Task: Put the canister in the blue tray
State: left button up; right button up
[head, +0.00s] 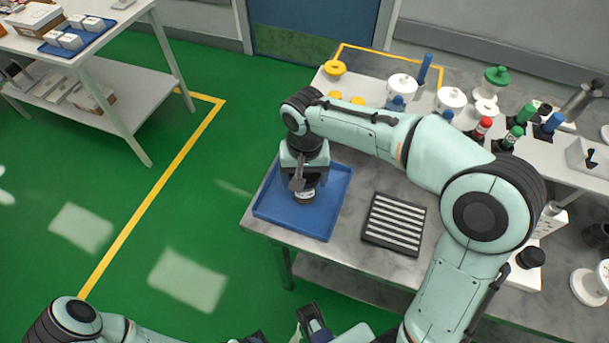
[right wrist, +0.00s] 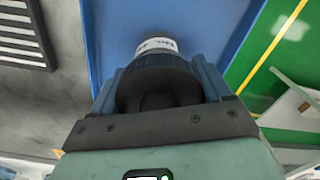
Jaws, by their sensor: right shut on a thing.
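The canister (head: 305,194) has a dark body and a white label, and it shows below my right gripper (head: 303,186) in the head view. My right gripper is shut on it, over the blue tray (head: 328,213). In the right wrist view, the canister's dark end (right wrist: 160,88) sits between the fingers, with the label beyond and the blue tray (right wrist: 112,30) around it. I cannot tell whether the canister touches the tray floor. My left gripper (head: 310,322) shows only in part at the bottom edge, and its jaw opening is unclear.
A ribbed dark rack (head: 394,225) lies right of the tray on the grey table (head: 352,232). White-lidded jars (head: 402,86), a yellow-capped item (head: 335,68) and several coloured-top bottles stand behind. A white side table (head: 105,50) stands at upper left. Green floor is open between.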

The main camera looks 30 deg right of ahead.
jog(key=shift+f, duration=0.15)
jog(key=o, duration=1.1)
jog(key=shift+r, duration=0.35)
notch_tip(320, 180, up, 12)
jog(key=shift+f+p, duration=0.15)
jog(key=shift+p, duration=1.05)
